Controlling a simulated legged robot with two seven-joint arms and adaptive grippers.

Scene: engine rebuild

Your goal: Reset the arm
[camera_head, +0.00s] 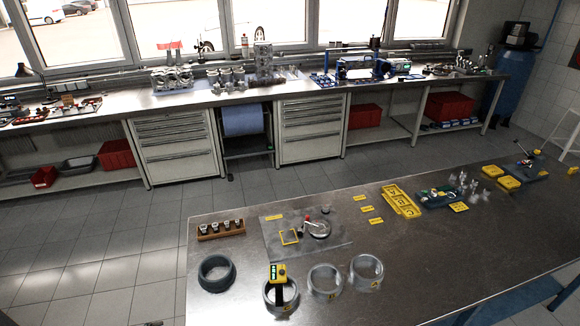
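Neither my left nor my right gripper can be made out in the head view. A small dark tip (152,323) shows at the bottom edge left of the near table, too little to tell what it is. The near metal table (440,245) holds several grey rings (216,272) along its front.
A wooden rack (221,230) with several small parts stands at the table's back left. Yellow trays (401,200) and a dark tray (437,195) lie further right. A long workbench (230,95) with drawers runs under the windows. Tiled floor (90,230) is free between.

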